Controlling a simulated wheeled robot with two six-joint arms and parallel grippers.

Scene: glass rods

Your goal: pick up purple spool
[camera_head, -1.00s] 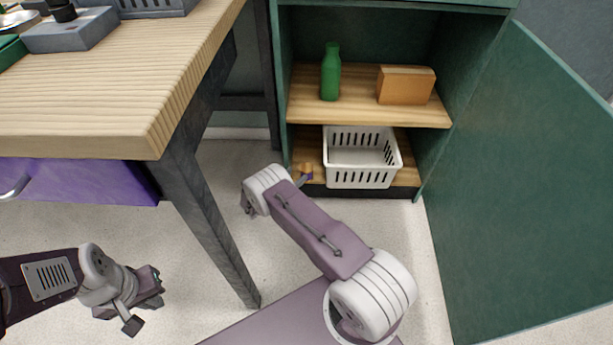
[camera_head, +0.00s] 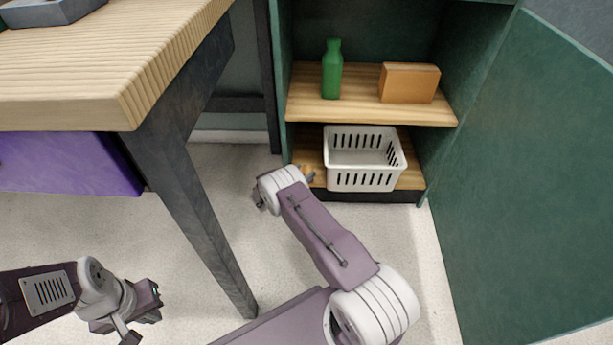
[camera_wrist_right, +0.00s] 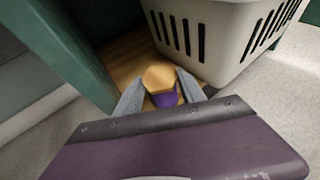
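The purple spool (camera_wrist_right: 163,97) stands on the cabinet's lowest shelf. It has a light orange top and a purple body. In the head view only its orange top (camera_head: 306,171) shows, left of the white basket and partly behind my right arm. My right gripper (camera_wrist_right: 161,90) is open, with one grey finger on each side of the spool. I cannot tell whether either finger touches it. In the head view my right gripper is mostly hidden behind its wrist. My left gripper (camera_head: 145,314) is open and empty over the floor at lower left.
The white slotted basket (camera_head: 364,184) stands close to the spool's right. A cabinet side wall (camera_wrist_right: 68,50) is at its left. A green bottle (camera_head: 332,70) and an orange box (camera_head: 409,83) stand on the upper shelf. The open green door (camera_head: 520,190) blocks the right; a wooden table (camera_head: 110,75) is at left.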

